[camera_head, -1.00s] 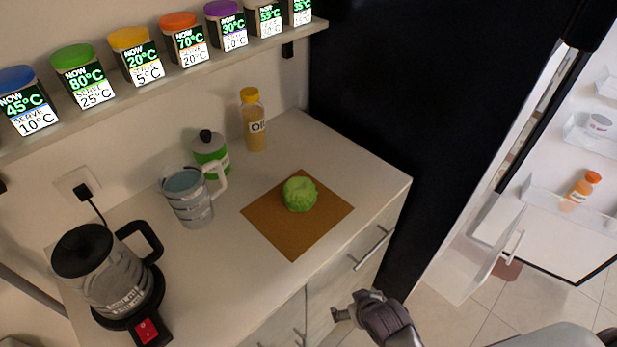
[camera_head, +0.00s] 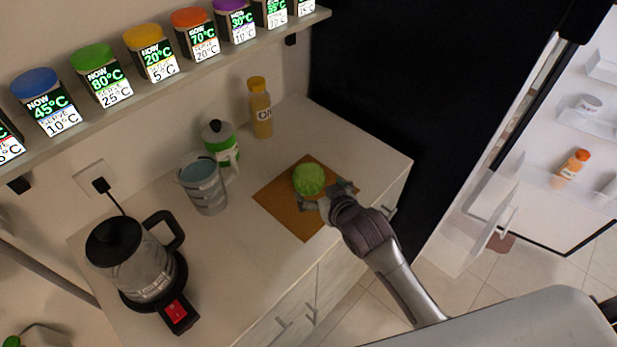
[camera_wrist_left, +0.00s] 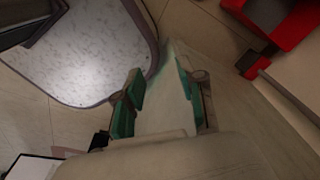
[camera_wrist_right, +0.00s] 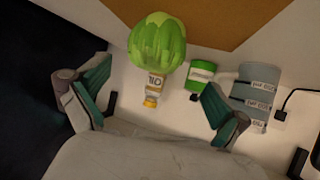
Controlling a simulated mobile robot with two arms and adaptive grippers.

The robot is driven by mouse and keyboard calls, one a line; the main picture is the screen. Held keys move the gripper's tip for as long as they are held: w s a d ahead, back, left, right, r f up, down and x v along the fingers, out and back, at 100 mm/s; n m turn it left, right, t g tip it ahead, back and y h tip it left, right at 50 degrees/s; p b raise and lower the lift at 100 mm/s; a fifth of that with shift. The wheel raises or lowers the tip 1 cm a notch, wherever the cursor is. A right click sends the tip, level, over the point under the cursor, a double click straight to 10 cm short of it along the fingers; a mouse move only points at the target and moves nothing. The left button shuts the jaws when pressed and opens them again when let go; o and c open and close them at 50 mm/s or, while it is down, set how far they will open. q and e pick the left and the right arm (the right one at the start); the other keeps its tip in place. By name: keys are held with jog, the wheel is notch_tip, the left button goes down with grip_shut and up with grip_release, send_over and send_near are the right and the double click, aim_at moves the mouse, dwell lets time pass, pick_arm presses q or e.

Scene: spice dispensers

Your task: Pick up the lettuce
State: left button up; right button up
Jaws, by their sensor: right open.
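The lettuce (camera_head: 308,179) is a round green head on a brown cutting board (camera_head: 284,208) on the counter. My right gripper (camera_head: 328,196) is open at the near right side of the lettuce, its fingers spread beside it. In the right wrist view the lettuce (camera_wrist_right: 157,41) lies ahead, between and beyond the two open fingertips (camera_wrist_right: 155,90); nothing is held. My left gripper (camera_wrist_left: 160,95) shows only in its wrist view, with its two green-padded fingers apart and nothing seen between them but the floor.
A measuring jug (camera_head: 203,184), a green-and-white jar (camera_head: 220,143) and an oil bottle (camera_head: 260,108) stand behind the board. A kettle (camera_head: 135,258) is at the left. A spice shelf (camera_head: 160,85) runs above. An open fridge (camera_head: 540,190) is at the right.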

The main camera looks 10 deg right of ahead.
aim_at(314, 182)
jog(key=shift+x, duration=0.9)
jog(key=shift+w+f+p, duration=0.2)
jog(key=shift+w+p, duration=0.15)
jog(key=shift+w, duration=0.25)
jog(key=x, duration=0.3)
jog(key=shift+w+d+f+p, duration=0.15)
jog(key=shift+f+p, duration=0.05)
jog(key=shift+p, duration=0.15)
jog(key=shift+w+f, duration=0.25)
jog(key=shift+s, duration=0.1)
jog(key=shift+r, duration=0.1)
jog(key=c, duration=1.2)
